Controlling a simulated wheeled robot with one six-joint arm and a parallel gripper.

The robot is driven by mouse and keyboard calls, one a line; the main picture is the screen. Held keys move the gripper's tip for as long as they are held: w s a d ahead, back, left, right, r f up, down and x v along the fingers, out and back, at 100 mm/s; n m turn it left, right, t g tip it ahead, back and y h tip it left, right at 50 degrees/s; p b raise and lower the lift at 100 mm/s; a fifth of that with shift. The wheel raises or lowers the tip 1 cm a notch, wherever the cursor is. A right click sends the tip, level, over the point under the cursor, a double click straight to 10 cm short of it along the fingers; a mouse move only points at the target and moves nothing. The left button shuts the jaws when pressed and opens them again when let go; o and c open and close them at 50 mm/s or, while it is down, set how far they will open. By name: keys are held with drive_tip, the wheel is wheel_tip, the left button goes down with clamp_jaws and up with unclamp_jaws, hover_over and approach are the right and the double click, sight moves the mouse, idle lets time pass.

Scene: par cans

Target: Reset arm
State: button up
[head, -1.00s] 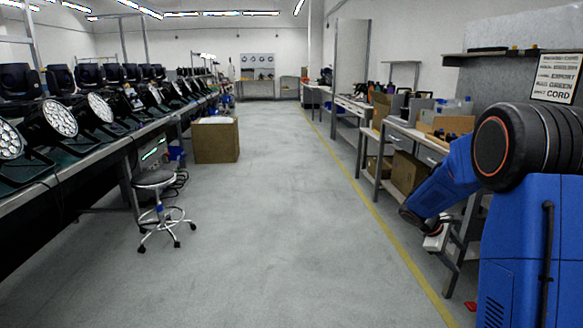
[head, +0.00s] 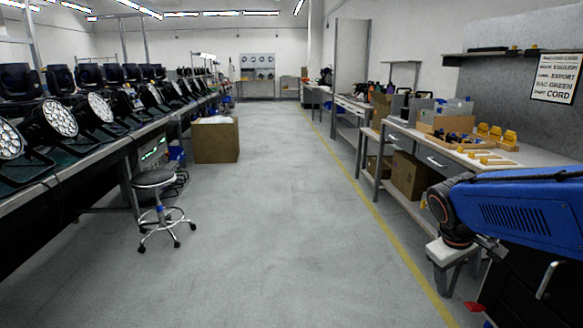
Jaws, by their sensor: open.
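My arm's blue link reaches in from the right edge in the head view. It runs to a dark, rounded joint at its left end. My gripper (head: 492,250) is small and partly hidden below the blue link, angled down to the right. It is open, and I see nothing held in it. It hangs over the floor side of the right-hand bench, just right of a small white-topped stand (head: 445,254). I cannot tell whether the wrist touches the stand.
The right workbench (head: 545,157) holds yellow parts (head: 497,134) and a cardboard box (head: 447,124). A red object (head: 474,307) lies low at right. A wheeled stool (head: 154,180) and brown carton (head: 215,140) stand left. The middle aisle is clear.

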drive_tip(key=s+a+m+t+y, duration=0.2)
drive_tip(key=s+a, duration=0.8)
drive_tip(key=s, duration=0.5)
drive_tip(key=shift+s+a+m+t+y, duration=0.2)
drive_tip(key=shift+a+m+t+y, duration=0.25)
drive_tip(key=shift+y, duration=0.55)
